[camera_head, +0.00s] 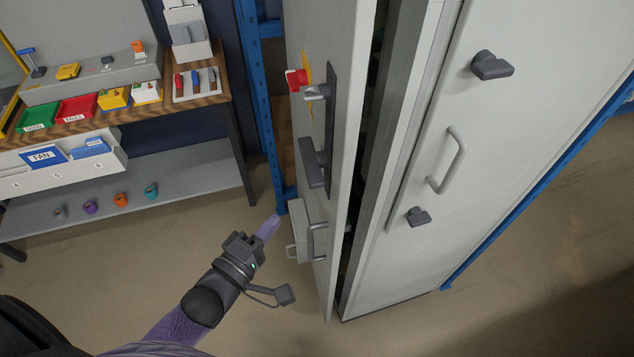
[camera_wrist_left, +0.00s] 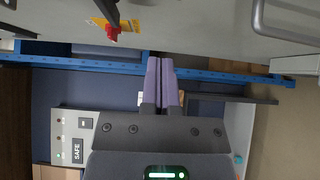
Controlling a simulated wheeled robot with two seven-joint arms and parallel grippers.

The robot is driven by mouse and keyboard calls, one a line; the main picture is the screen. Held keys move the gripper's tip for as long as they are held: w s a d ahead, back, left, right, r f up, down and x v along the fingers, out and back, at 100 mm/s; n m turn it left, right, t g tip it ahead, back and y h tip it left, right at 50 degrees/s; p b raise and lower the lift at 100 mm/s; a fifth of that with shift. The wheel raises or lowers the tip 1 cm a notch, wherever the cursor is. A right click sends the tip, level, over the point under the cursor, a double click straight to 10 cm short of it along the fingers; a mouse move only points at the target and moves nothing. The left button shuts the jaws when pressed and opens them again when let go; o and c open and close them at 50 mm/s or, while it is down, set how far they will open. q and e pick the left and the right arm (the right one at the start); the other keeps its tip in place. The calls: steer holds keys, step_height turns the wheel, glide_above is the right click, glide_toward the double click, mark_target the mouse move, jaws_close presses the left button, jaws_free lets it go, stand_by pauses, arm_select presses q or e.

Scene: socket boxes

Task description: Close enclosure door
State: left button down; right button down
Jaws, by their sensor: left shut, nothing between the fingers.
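The enclosure door (camera_head: 300,130) is a tall grey-white panel, standing partly open at the left of the enclosure (camera_head: 470,200). A dark gap shows between the door's edge and the cabinet body. The door carries a red switch on a yellow plate (camera_head: 306,82), a dark latch handle (camera_head: 316,160) and a grey pull handle (camera_head: 318,240). In the left wrist view, the door (camera_wrist_left: 210,35) fills the top. My left gripper (camera_head: 268,228) is shut and empty, left of the door's lower part and apparently apart from it. Its purple fingers (camera_wrist_left: 160,80) are together. My right gripper is not in view.
A wooden workbench (camera_head: 215,110) with coloured bins and a grey shelf (camera_head: 190,180) stands at the left. A blue upright post (camera_head: 265,110) stands behind the door. The enclosure's right front has a fixed-looking handle (camera_head: 455,160) and dark knobs. Floor in front is clear.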

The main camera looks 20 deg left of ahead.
arm_select(q)
steer(key=b, duration=0.1)
glide_toward(327, 180)
steer(key=w+a, duration=0.2)
steer(key=w, duration=0.2)
steer(key=d, duration=0.1)
steer(key=w+d, duration=0.1)
steer(key=d, duration=0.1)
steer(key=shift+w+d, duration=0.2)
steer(key=shift+w, duration=0.2)
steer(key=shift+w+d, duration=0.15)
steer(key=shift+d, duration=0.1)
